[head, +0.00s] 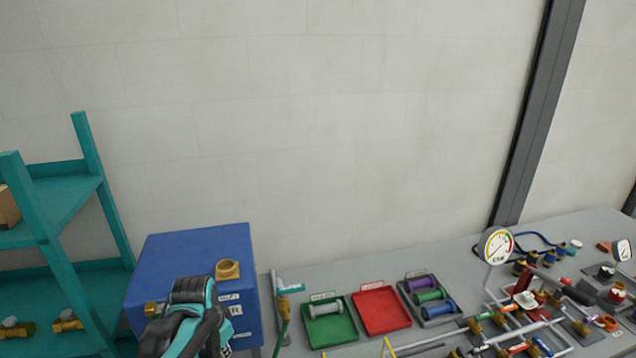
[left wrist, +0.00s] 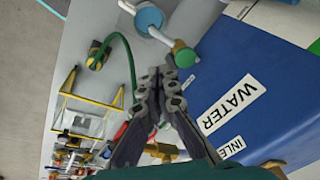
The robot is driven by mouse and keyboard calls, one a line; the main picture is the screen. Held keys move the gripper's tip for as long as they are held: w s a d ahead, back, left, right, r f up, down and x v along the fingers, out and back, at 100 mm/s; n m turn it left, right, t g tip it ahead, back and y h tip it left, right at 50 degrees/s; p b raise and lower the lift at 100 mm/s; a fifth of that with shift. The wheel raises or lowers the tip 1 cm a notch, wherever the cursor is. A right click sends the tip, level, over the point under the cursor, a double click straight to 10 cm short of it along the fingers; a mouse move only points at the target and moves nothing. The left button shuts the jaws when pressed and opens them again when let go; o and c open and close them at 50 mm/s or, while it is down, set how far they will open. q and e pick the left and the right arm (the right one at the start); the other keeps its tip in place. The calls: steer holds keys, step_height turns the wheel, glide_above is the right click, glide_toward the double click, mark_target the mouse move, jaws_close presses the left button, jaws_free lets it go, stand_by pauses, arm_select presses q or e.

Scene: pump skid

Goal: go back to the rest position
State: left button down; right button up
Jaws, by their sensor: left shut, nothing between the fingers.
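My left gripper (head: 188,335) is at the bottom left of the head view, in front of the blue box (head: 185,250) and overlapping its front face in the picture. In the left wrist view its fingers (left wrist: 161,85) are shut at the tips with nothing between them. The blue box, with its white WATER label (left wrist: 231,105), fills the right side of that view. I cannot tell the exact gap between gripper and box. My right gripper is not in view.
A teal shelf (head: 62,235) stands left of the box. On the grey bench (head: 385,262) are a green tray (head: 330,328), a red tray (head: 381,310), a dark tray with spools, and metal pipework with a round gauge (head: 496,246). A brass fitting (head: 228,269) is on the box.

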arm_select(q)
steer(key=s+d+f+n+t+b, duration=0.4)
steer(key=s+f+n+b, duration=0.2)
steer(key=s+f+b, duration=0.5)
steer(key=f+b, duration=0.1)
steer(key=b, duration=0.2)
steer(key=shift+s+d+f+t, duration=0.15)
steer(key=shift+s+f+t, duration=0.15)
steer(key=shift+t, duration=0.1)
